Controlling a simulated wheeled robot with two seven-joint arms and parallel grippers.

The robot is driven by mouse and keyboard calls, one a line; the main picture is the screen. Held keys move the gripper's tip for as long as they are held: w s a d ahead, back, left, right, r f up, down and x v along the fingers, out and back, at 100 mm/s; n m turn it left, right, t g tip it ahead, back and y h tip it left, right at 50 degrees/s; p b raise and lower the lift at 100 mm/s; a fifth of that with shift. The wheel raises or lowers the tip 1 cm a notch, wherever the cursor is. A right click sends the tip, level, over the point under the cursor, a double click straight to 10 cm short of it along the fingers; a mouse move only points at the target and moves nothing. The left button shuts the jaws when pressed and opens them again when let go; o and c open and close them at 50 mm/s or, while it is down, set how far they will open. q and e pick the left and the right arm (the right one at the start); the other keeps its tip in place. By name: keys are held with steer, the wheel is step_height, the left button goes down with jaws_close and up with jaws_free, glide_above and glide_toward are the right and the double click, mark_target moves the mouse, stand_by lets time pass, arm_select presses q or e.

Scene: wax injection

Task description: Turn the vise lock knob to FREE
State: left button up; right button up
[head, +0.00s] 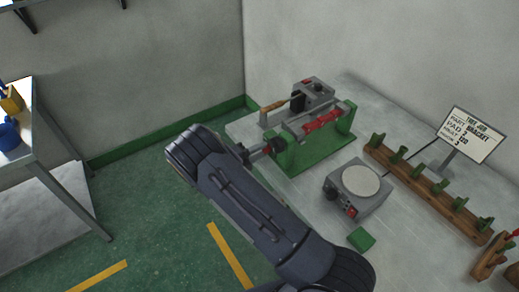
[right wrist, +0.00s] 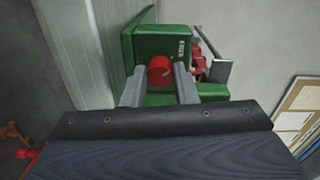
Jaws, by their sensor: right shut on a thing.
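The green vise (head: 305,150) stands on the bench, with a red part lying along its top. In the right wrist view its green body (right wrist: 130,45) fills the upper middle. The red lock knob (right wrist: 160,70) is on the vise's near end, between my right gripper's two grey fingers (right wrist: 160,84). My right gripper (head: 268,147) meets the vise's left end in the head view and is shut on the knob. A small pale label (right wrist: 181,48) beside the knob is too small to read. The knob is hidden in the head view. My left gripper is not in view.
Behind the vise is a grey machine (head: 314,92) with a wooden-handled tool beside it. A grey unit with a round pale plate (head: 361,180) stands on the right. A wooden rack (head: 425,190) and a job sign (head: 473,134) are farther right.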

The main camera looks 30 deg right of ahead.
steer(key=shift+n, duration=0.5)
steer(key=o, duration=1)
steer(key=a+b, duration=0.1)
steer(key=a, duration=0.7)
steer(key=shift+s+r+b, duration=0.15)
steer(key=shift+s+b, duration=0.1)
steer(key=shift+b, duration=0.15)
